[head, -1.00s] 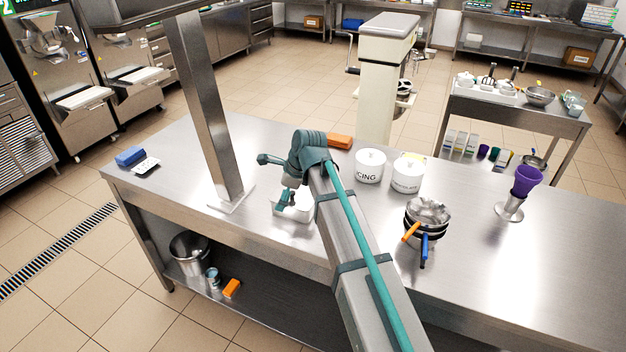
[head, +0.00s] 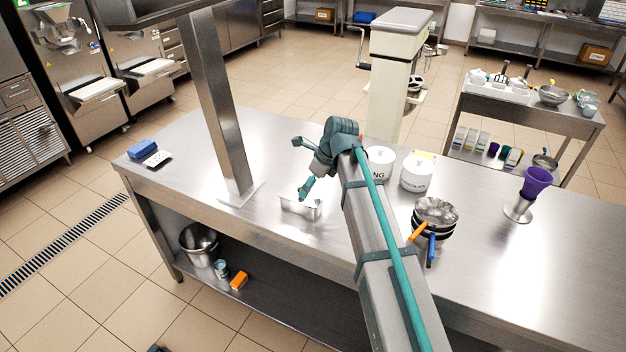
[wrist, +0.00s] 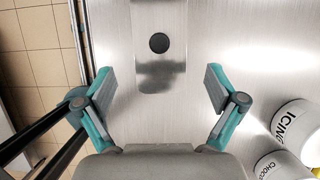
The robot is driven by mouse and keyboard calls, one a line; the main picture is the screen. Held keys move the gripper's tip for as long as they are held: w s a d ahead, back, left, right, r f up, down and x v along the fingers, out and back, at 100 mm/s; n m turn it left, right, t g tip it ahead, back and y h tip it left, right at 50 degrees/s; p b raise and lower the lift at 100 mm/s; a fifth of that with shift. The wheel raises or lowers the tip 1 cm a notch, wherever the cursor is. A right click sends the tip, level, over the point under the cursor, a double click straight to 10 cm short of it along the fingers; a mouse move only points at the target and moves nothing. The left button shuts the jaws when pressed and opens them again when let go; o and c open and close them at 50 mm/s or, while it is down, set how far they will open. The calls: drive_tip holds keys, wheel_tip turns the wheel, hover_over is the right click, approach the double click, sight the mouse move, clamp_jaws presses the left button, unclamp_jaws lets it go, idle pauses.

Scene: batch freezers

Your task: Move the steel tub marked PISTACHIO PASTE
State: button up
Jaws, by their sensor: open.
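A small steel tub (head: 303,208) stands on the steel table, right of the post's foot. In the wrist view the steel thing with a dark round spot (wrist: 158,75) at top centre appears to be this tub. No PISTACHIO PASTE marking is readable. My gripper (head: 305,189) is above the tub in the head view, partly overlapping it. In the wrist view my gripper (wrist: 158,88) is open, with one finger on either side of the tub's near end and visible gaps at both sides. Nothing is held.
White tubs marked ICING (wrist: 292,125) and CHOCOLATE (wrist: 280,167) stand to the right. Stacked pans (head: 436,212) and a purple cup (head: 536,183) are farther right. A steel post (head: 222,110) rises left of the tub. The table's front is mostly clear.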

sight(301, 200)
drive_tip(key=p+x, duration=0.2)
drive_tip(key=x, duration=0.7)
drive_tip(key=shift+w, duration=0.1)
drive_tip(key=c, duration=1.5)
